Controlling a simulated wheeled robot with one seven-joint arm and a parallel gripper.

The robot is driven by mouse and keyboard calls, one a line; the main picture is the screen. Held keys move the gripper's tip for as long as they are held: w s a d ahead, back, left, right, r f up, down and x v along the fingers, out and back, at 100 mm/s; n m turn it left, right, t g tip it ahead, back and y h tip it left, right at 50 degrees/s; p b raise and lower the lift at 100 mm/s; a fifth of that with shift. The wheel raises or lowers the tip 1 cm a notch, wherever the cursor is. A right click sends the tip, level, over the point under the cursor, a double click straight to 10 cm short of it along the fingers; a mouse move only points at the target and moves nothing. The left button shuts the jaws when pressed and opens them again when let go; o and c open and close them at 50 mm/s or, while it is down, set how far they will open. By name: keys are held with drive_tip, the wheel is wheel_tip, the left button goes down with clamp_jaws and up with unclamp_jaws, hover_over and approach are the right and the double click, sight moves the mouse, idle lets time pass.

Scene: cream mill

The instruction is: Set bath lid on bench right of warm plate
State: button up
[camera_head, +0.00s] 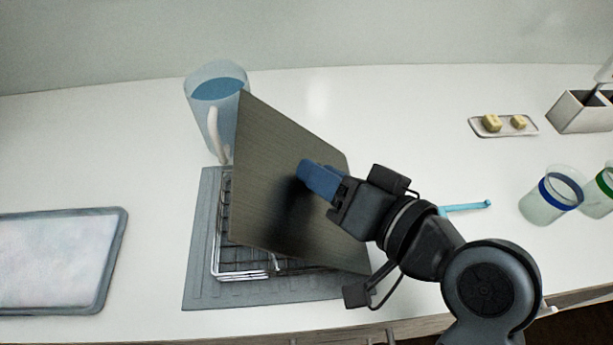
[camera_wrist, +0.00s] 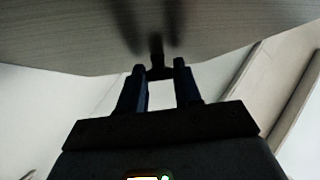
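The bath lid, which I take to be the large dark brushed panel (camera_head: 272,165), is tilted steeply above a wire rack (camera_head: 243,274) on a grey mat. My gripper (camera_head: 312,178) has its blue fingers at the middle of the panel's face. In the wrist view the panel (camera_wrist: 225,30) fills the top, and the fingertips (camera_wrist: 159,68) close on a small dark knob (camera_wrist: 156,50) on it. The panel hides much of the rack and part of the mat. I cannot tell for sure which thing is the warm plate; a framed pale slab (camera_head: 55,262) lies at the left.
A jug of blue liquid (camera_head: 215,95) stands behind the panel. The grey mat (camera_head: 200,275) lies under the rack. At the right are a blue-banded cup (camera_head: 545,200), a small dish with yellow pieces (camera_head: 478,126), a holder (camera_head: 580,112) and a blue stick (camera_head: 468,207).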

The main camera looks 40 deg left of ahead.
clamp_jaws()
